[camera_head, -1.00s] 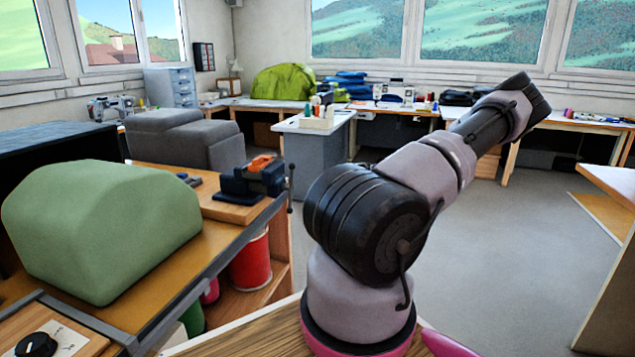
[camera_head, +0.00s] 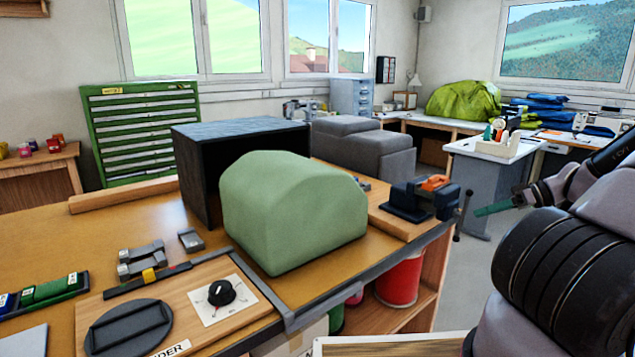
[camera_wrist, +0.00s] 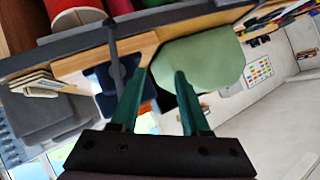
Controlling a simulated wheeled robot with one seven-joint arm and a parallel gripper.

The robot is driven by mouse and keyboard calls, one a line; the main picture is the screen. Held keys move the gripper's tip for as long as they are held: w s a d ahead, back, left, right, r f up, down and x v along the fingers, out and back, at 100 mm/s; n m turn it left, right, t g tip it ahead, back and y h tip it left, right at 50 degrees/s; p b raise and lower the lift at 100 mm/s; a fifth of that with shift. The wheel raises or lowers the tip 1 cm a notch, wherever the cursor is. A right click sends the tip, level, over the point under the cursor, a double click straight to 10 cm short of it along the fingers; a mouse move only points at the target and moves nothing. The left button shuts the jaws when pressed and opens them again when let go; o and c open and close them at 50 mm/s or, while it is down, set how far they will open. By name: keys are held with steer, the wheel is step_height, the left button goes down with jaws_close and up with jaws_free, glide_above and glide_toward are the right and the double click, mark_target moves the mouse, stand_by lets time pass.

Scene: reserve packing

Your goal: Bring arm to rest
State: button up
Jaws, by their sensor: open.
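My arm (camera_head: 560,270) stands at the right edge of the head view. My gripper shows in the wrist view (camera_wrist: 162,80) with two green fingers apart and nothing between them. In the head view its green fingertip (camera_head: 494,209) points left, in front of the white side table and right of the vise. The wrist view is turned over, with the workbench edge, the vise (camera_wrist: 110,85) and the green rounded block (camera_wrist: 205,65) beyond the fingers.
The wooden workbench (camera_head: 60,235) carries the green block (camera_head: 290,210), a black open box (camera_head: 205,180), the blue vise (camera_head: 425,198) and a dial panel (camera_head: 225,302). Red spools (camera_head: 400,282) sit on its lower shelf. Grey floor (camera_head: 450,280) shows between bench and arm.

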steer(key=s+a+r+m+g+h, duration=0.2)
steer(key=s+a+r+m+h, duration=0.15)
steer(key=a+r, duration=0.4)
steer(key=s+a+r+m+g+h, duration=0.1)
steer(key=s+a+r+m+h, duration=0.15)
steer(key=a+r+h, duration=0.4)
steer(key=s+a+r+m+t, duration=0.2)
steer(key=s+a+r, duration=0.2)
steer(key=s+r, duration=0.3)
steer(key=s+a+r+m+t, duration=0.3)
steer(key=s+a+r, duration=0.1)
steer(key=s+r, duration=0.3)
steer(key=shift+s+a+y, duration=0.2)
steer(key=shift+a+y, duration=0.05)
steer(key=shift+y, duration=0.15)
